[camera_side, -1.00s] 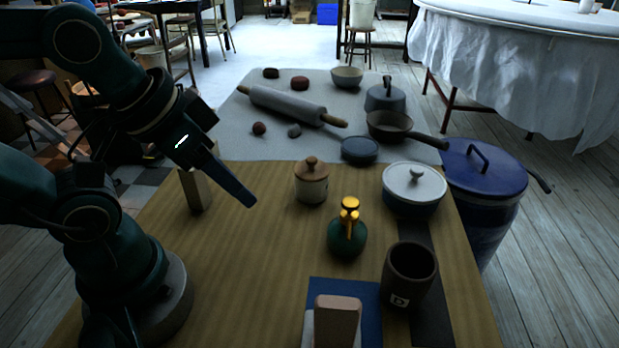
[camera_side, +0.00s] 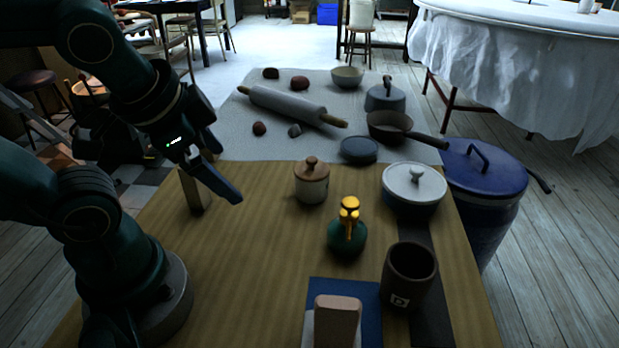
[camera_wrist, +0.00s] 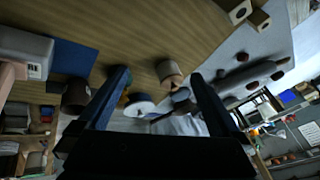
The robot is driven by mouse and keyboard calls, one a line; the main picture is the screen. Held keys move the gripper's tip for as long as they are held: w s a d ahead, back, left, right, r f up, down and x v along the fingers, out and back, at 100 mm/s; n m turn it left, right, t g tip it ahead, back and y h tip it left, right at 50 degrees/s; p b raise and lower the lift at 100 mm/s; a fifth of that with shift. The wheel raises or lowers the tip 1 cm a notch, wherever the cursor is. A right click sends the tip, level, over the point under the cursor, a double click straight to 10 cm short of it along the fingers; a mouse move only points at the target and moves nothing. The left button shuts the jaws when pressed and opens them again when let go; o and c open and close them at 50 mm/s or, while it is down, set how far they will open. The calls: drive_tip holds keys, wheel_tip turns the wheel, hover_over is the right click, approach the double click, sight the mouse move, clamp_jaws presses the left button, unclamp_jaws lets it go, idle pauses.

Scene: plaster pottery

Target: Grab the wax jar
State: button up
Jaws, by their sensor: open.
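A small cream jar with a brown knobbed lid (camera_side: 311,182) stands upright on the wooden table; I take it for the wax jar, though I can read no label. It also shows in the wrist view (camera_wrist: 169,72), between the fingers and towards the right one. My gripper (camera_side: 226,172) is open and empty, above the table to the left of the jar and apart from it. In the wrist view both fingers of my gripper (camera_wrist: 160,74) are spread wide.
A green bottle with a yellow top (camera_side: 347,236) stands right of and nearer than the jar. A white-lidded pot (camera_side: 413,190) is to its right, a dark mug (camera_side: 408,278) nearer. A wooden block (camera_side: 195,190) stands beside my gripper. The table's left-centre is clear.

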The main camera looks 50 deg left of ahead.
drive_tip(key=w+a+m+g+y, duration=0.1)
drive_tip(key=w+a+m+y, duration=0.25)
drive_tip(key=a+m, duration=0.2)
drive_tip(key=m+t+y, duration=0.3)
drive_tip(key=m+y, duration=0.3)
drive_tip(key=m, duration=0.9)
hover_over(312, 184)
drive_tip(key=a, duration=0.3)
drive_tip(key=f, duration=0.3)
drive_tip(key=shift+w+a+f+h, duration=0.15)
drive_tip(key=shift+w+f+h, duration=0.1)
drive_tip(key=shift+w+f, duration=0.15)
drive_tip(key=f, duration=0.1)
drive_tip(key=d+f+m, duration=0.1)
drive_tip(key=d+f, duration=0.1)
drive_tip(key=shift+w+f+m+t, duration=0.1)
drive_tip(key=shift+f+m+t, duration=0.1)
drive_tip(key=shift+m+t, duration=0.2)
drive_tip(key=shift+d+f, duration=0.1)
drive_tip(key=shift+f, duration=3.4)
drive_tip(key=x, duration=0.5)
clamp_jaws()
